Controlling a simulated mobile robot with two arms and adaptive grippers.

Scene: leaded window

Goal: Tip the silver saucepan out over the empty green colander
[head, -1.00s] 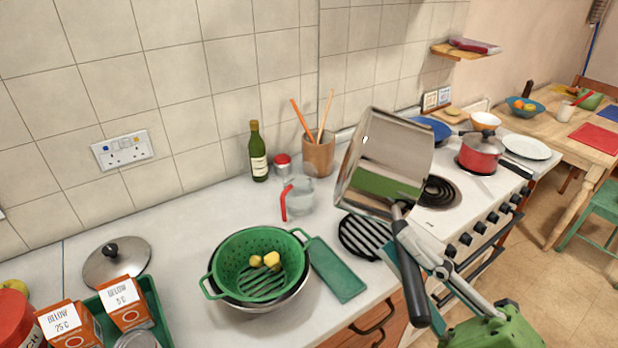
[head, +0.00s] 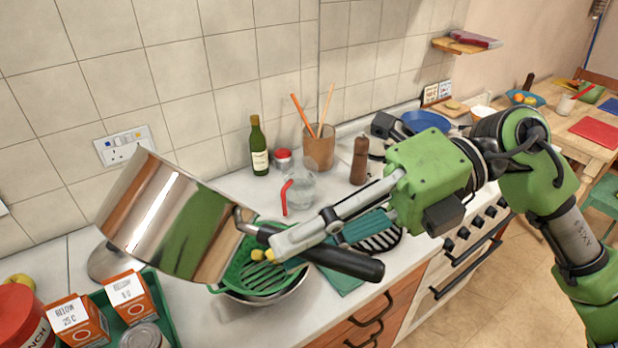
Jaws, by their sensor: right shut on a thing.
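The silver saucepan (head: 165,220) is held in the air, strongly tilted, its body to the left of and partly in front of the green colander (head: 248,278). My right gripper (head: 278,243) is shut on its black handle (head: 345,263). I cannot see into the pan, and no contents show falling. The colander sits in a steel bowl (head: 287,303) on the worktop. It is not empty: a few yellow pieces (head: 262,255) show in it. The pan and gripper hide much of the colander. My left gripper is not in view.
Orange boxes (head: 78,322) stand on a green tray (head: 160,303) at lower left, near a partly hidden lid (head: 103,262). A glass jug (head: 300,190), a bottle (head: 258,148) and a pepper mill (head: 359,160) stand behind. The tiled wall (head: 200,60) bounds the worktop.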

